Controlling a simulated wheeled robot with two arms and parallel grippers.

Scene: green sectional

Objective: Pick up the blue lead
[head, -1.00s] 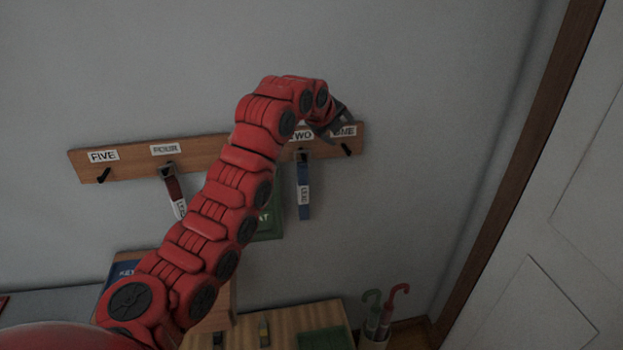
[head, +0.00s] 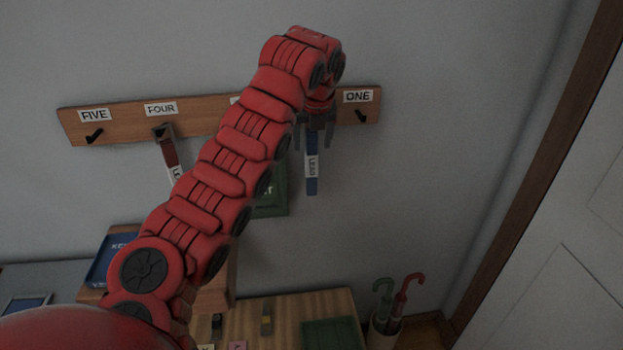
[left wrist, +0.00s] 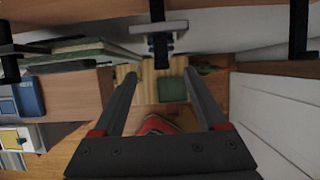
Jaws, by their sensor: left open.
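The blue lead (head: 312,172) hangs upright from the pegboard on the wall, with a white "LEAD" label on it. Its top is hidden behind my left gripper (head: 314,140). The gripper points downward with its two fingers apart, one to each side of the lead's upper part in the head view. In the left wrist view, the open fingers (left wrist: 160,76) have nothing between them. A dark hook (left wrist: 157,12) with the lead's pale and blue upper end (left wrist: 159,44) shows just beyond the fingertips. My right gripper is not in view.
The wooden pegboard (head: 210,122) carries black hooks, with FIVE, FOUR and ONE labels showing. A green board (head: 272,200) is behind my arm. Umbrellas (head: 402,295) stand beside the wooden bench (head: 285,306). The door (head: 560,270) is at right.

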